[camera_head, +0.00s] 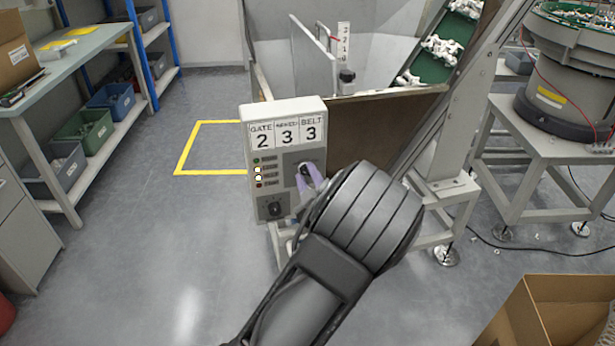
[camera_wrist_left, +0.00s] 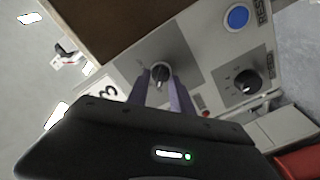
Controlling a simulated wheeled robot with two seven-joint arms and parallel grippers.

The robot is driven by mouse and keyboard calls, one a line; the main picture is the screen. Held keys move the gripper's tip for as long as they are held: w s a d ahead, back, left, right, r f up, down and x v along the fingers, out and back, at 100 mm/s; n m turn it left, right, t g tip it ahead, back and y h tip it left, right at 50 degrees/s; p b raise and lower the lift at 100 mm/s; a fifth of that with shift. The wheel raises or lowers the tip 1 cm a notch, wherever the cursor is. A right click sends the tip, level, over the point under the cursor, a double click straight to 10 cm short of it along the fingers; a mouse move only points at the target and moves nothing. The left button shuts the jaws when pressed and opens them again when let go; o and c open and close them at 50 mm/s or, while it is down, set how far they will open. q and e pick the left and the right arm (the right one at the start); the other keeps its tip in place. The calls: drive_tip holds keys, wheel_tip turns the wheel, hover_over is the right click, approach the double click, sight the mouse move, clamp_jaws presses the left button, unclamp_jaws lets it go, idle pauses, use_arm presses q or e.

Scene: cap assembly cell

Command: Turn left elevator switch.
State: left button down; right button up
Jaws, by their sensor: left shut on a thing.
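The control box (camera_head: 285,112) is a light grey panel with the labels GATE, an unreadable middle one, and BELT above the digits 2, 3 and 3. My left gripper (camera_head: 308,178) has its purple fingers at the upper right black knob on its front. In the left wrist view the fingers lie on either side of this black knob (camera_wrist_left: 161,72), and the gripper is shut on it. A second black knob (camera_head: 274,208) sits lower left on the panel, clear of the fingers; a free knob (camera_wrist_left: 245,84) also shows in the wrist view. My right gripper is out of view.
A blue button (camera_wrist_left: 237,17) marked RESET and a red light (camera_wrist_left: 206,114) are near the fingers. A hopper (camera_head: 390,103) stands behind the box. A bowl feeder (camera_head: 560,65) stands right, an open carton (camera_head: 545,310) lower right. The floor left of the box is clear.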

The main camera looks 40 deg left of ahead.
use_arm(q)
drive_tip(key=shift+m+p, duration=0.3)
drive_tip(key=shift+m, duration=0.2)
drive_tip(key=m+p, duration=0.1)
drive_tip(key=m, duration=0.1)
drive_tip(key=shift+r+m+p, duration=0.15)
drive_tip(key=shift+m+p, duration=0.15)
drive_tip(key=shift+m, duration=0.1)
drive_tip(key=m+p, duration=0.2)
drive_tip(key=m, duration=0.3)
drive_tip(key=shift+w+d+p, duration=0.1)
drive_tip(key=shift+w+p, duration=0.05)
drive_tip(key=shift+p, duration=0.2)
drive_tip(key=shift+w+d+f+m+p, duration=0.1)
drive_tip(key=shift+m+p, duration=0.75)
drive_tip(key=shift+m, duration=1.4)
drive_tip(key=shift+d+f+m+p, duration=0.1)
drive_tip(key=shift+m+p, duration=0.75)
drive_tip(key=shift+m, duration=1.4)
drive_tip(key=c, duration=1.2)
unclamp_jaws()
drive_tip(key=shift+o, duration=0.2)
